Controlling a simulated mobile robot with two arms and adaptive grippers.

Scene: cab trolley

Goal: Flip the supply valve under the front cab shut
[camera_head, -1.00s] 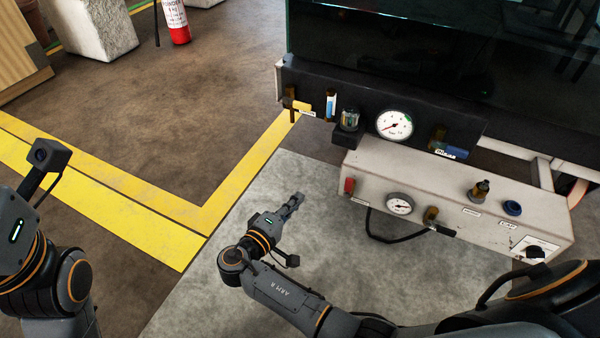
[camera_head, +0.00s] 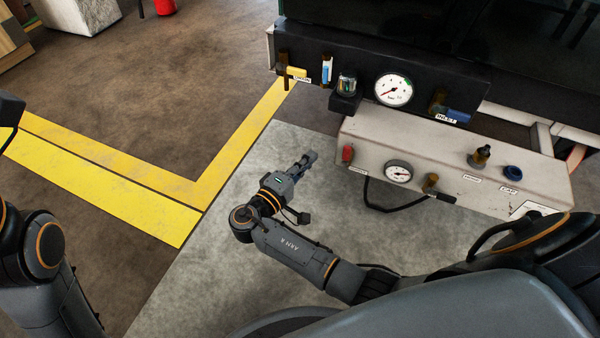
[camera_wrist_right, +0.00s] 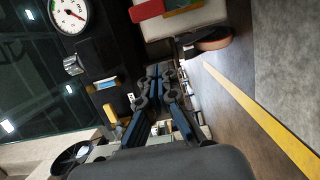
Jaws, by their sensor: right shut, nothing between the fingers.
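The front cab's dark lower panel carries a brass valve with a yellow lever (camera_head: 296,72) at its left end and a valve with a blue lever (camera_head: 456,115) at its right, labelled INLET. A valve with a black lever (camera_head: 440,197) sits low on the pale box's front. I cannot read which one is the supply valve. My right gripper (camera_head: 308,158) is shut and empty, over the grey floor left of the pale box, touching nothing. Its fingers also show in the right wrist view (camera_wrist_right: 160,72), with the yellow lever (camera_wrist_right: 110,113) beyond.
The pale box (camera_head: 410,137) juts out below the panel, with a red knob (camera_head: 347,153), a small gauge (camera_head: 398,173) and a black hose (camera_head: 385,208). A larger gauge (camera_head: 394,90) sits on the panel. Floor left of the box is clear.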

